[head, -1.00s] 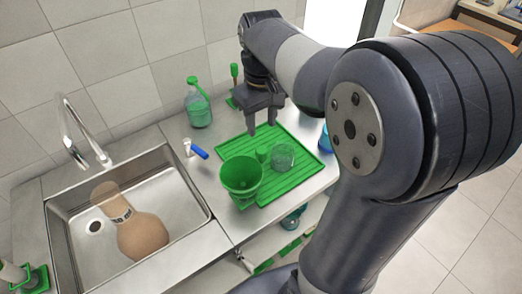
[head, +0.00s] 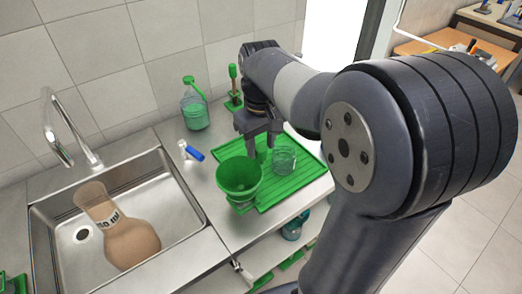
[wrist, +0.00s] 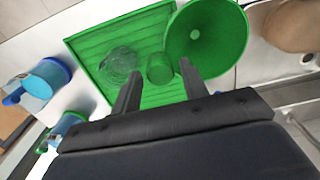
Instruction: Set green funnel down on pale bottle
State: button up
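The green funnel (head: 238,178) sits wide mouth up at the near left corner of the green ribbed mat; it also shows in the wrist view (wrist: 207,40). What supports it is mostly hidden. My gripper (head: 261,150) is open and empty above the mat, beside the funnel. In the wrist view its fingers (wrist: 160,70) point toward a small green cup (wrist: 160,68).
A clear glass (head: 284,160) stands on the green mat (head: 295,189) beside the cup.

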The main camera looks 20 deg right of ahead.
jog(key=c, duration=0.8)
notch_tip(320, 180, up, 7)
jog(key=p, duration=0.7)
jog(key=shift+r, duration=0.15)
